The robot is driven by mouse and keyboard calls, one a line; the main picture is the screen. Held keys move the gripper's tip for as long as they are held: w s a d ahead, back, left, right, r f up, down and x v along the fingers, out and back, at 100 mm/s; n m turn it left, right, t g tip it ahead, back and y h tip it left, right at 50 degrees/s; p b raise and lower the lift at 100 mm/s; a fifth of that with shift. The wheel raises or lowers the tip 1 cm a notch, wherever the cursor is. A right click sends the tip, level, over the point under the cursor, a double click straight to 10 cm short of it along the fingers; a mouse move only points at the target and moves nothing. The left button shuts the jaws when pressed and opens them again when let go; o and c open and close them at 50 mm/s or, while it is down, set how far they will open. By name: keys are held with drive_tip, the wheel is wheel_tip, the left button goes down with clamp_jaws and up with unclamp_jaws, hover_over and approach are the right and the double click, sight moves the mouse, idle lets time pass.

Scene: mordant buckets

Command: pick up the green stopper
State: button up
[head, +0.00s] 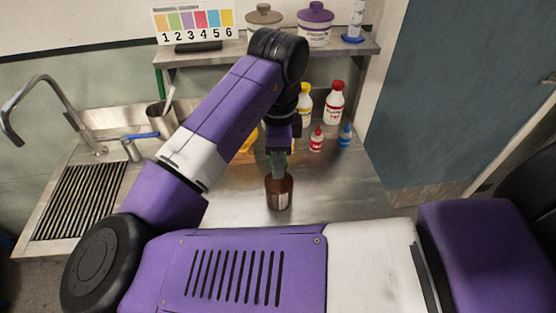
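My gripper (279,168) points down over the mouth of a brown bottle (279,199) with a pale label, standing upright on the steel counter. The fingers are at the bottle's neck and hide its top. I cannot clearly make out the green stopper; a hint of green shows by the fingers, too small to identify. I cannot tell whether the fingers are open or shut, or touching anything.
Behind the gripper stand a yellow-capped bottle (305,107), a red-capped bottle (335,104), and small red (316,141) and blue (345,137) bottles. A shelf (215,56) holds jars above. A sink tap (60,110) is left. The counter right of the brown bottle is clear.

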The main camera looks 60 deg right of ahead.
clamp_jaws()
wheel_tip(320, 180, up, 20)
idle(0.5)
drive_tip(key=shift+r, duration=0.15)
wheel_tip(320, 180, up, 5)
drive_tip(key=p, duration=0.5)
idle(0.4)
